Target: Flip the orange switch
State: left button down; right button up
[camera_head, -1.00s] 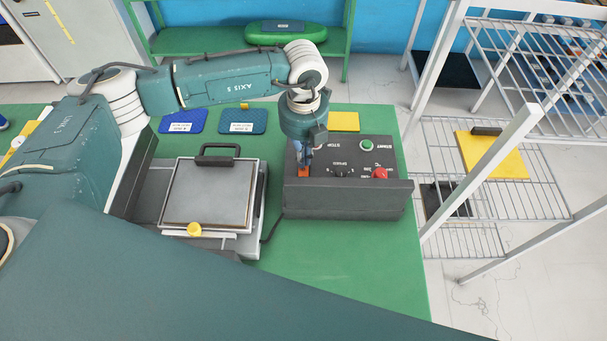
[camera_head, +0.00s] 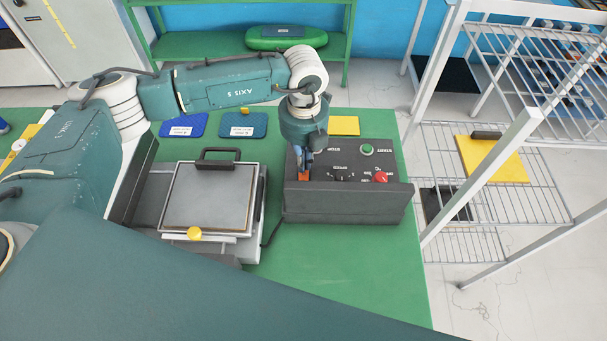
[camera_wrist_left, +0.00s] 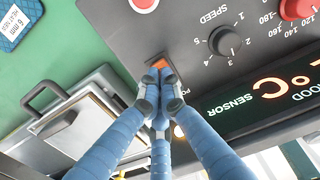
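The orange switch (camera_head: 304,177) is on the left part of the dark control box (camera_head: 345,205). In the left wrist view the orange switch (camera_wrist_left: 160,66) shows just beyond my fingertips and is partly covered by them. My left gripper (camera_head: 306,167) points down over the switch. In the left wrist view the blue fingers of my left gripper (camera_wrist_left: 153,88) are drawn together, with nothing seen between them. They are at or very close to the switch; I cannot tell if they touch it. My right gripper is not in view.
The box also carries a speed knob (camera_wrist_left: 224,41), a red knob (camera_head: 380,176) and a green button (camera_head: 367,149). A heat press (camera_head: 208,195) stands left of the box on the green table (camera_head: 330,270). A wire rack (camera_head: 500,205) stands to the right.

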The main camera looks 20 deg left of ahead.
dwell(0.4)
pick_arm(q)
jog(key=shift+f+b, duration=1.05)
jog(key=shift+f, duration=0.15)
dwell(0.4)
jog(key=shift+s+r, duration=0.1)
jog(key=shift+r+p, duration=0.6)
jog(key=shift+r, duration=0.2)
jog(key=shift+r+p, duration=1.25)
jog(key=shift+r, duration=1.4)
